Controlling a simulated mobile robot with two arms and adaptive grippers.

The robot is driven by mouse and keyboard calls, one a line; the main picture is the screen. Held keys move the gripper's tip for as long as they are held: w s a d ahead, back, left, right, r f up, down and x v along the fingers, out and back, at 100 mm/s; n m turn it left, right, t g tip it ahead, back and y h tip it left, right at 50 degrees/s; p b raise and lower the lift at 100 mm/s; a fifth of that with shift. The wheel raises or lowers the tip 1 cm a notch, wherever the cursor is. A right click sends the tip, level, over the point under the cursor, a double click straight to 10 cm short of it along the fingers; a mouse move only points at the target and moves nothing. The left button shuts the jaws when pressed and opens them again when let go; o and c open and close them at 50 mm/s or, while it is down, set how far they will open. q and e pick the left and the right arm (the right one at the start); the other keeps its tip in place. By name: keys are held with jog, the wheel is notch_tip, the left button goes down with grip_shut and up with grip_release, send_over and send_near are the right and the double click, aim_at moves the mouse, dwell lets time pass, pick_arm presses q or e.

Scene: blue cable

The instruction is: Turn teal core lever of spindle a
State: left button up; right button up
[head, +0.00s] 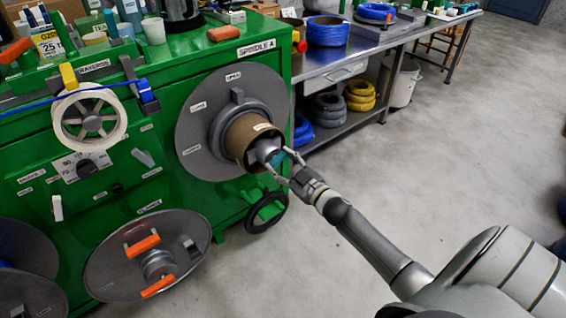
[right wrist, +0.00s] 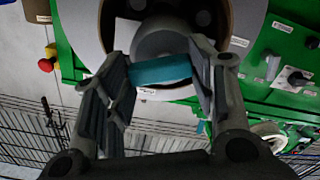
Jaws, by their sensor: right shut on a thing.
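Spindle A (head: 242,137) is on the front of the green machine, with a grey flange disc (head: 203,112) behind a brown cardboard core. The teal core lever (head: 278,162) sits at the spindle's end, mostly hidden by my fingers in the head view. My right gripper (head: 285,165) reaches in from the lower right and is shut on the lever. In the right wrist view the teal lever (right wrist: 160,70) lies across between the two fingers, in front of a grey hub (right wrist: 161,42). My left gripper is not in view.
A lower disc with orange handles (head: 141,246) and a black handwheel (head: 266,213) sit below the spindle. A white roll (head: 90,119) is at the left. A metal bench (head: 345,55) with cable coils stands behind. The floor at right is clear.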

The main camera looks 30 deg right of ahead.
jog(key=n, duration=0.3)
jog(key=shift+n, duration=0.4)
jog(key=n, duration=0.3)
jog(key=shift+a+n, duration=0.15)
jog(key=shift+n, duration=0.15)
jog(key=n, duration=0.2)
jog(key=shift+n, duration=0.3)
jog(key=shift+a+n+b, duration=0.1)
jog(key=shift+n+b, duration=0.3)
jog(key=shift+n, duration=0.6)
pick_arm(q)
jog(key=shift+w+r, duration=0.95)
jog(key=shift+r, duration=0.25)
pick_arm(e)
jog(key=shift+r+n, duration=0.1)
jog(key=shift+n, duration=0.6)
jog(key=o, duration=1)
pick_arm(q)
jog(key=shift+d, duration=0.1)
